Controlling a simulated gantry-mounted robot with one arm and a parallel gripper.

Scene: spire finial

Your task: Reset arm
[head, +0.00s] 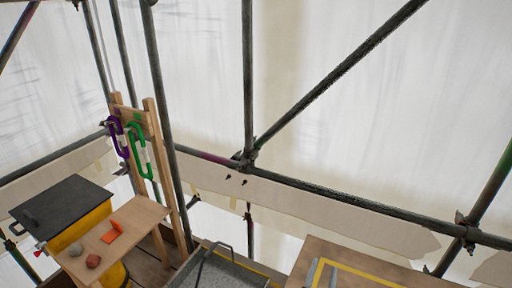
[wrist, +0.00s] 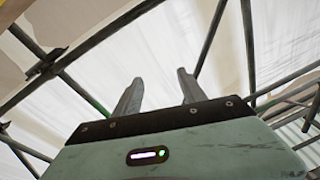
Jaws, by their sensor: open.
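My gripper (wrist: 160,90) shows in the wrist view with its two grey fingers spread apart and nothing between them. Behind the fingers are only scaffold poles and white sheeting. My gripper does not show in the head view, so its place relative to the bench and board there cannot be told.
Purple (head: 118,137) and green carabiners (head: 140,150) hang on a wooden rack. A grey tray (head: 222,272) and scaffold poles (head: 335,75) are nearby.

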